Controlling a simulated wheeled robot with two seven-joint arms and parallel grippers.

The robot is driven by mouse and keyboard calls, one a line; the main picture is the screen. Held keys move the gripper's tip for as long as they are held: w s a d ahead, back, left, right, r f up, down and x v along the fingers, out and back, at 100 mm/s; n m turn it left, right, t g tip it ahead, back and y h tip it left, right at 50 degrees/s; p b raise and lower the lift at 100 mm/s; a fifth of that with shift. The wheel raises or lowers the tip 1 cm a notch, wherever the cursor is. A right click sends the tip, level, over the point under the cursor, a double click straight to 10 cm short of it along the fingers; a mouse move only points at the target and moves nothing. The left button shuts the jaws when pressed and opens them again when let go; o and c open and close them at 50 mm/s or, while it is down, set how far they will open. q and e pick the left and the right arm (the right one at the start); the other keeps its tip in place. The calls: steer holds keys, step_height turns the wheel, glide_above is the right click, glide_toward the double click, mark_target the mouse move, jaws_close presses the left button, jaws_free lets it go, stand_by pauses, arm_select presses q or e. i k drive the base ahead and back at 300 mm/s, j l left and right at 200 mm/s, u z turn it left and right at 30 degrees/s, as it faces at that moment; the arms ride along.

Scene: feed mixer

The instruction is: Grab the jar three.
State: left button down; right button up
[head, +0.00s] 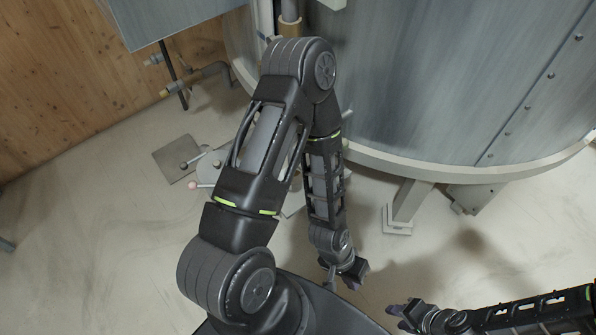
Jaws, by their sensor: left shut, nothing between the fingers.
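No jar that I can make out as jar three shows in the head view. My left arm bends down through the middle, and its gripper (345,279) is low in the centre, above the floor. It is shut and holds nothing. My right gripper (398,315) is at the bottom right, with its fingers pointing left. Its fingers are small and dark, so I cannot tell whether it is open.
A large grey metal tank (430,80) with a pale bottom rim fills the upper right, standing on a support foot (398,218). A grey box (165,18) and brass pipework (196,78) are at the upper left. Open concrete floor (85,225) lies left.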

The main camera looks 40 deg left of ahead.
mark_target(297, 185)
steer(key=k+j+u, duration=0.1)
steer(key=u, duration=0.25)
steer(key=j+u, duration=0.15)
steer(key=u, duration=0.2)
steer(key=k+j+u, duration=0.15)
steer(key=u, duration=0.2)
steer(key=z, duration=2.1)
steer(key=k+j, duration=0.75)
steer(key=j, duration=0.2)
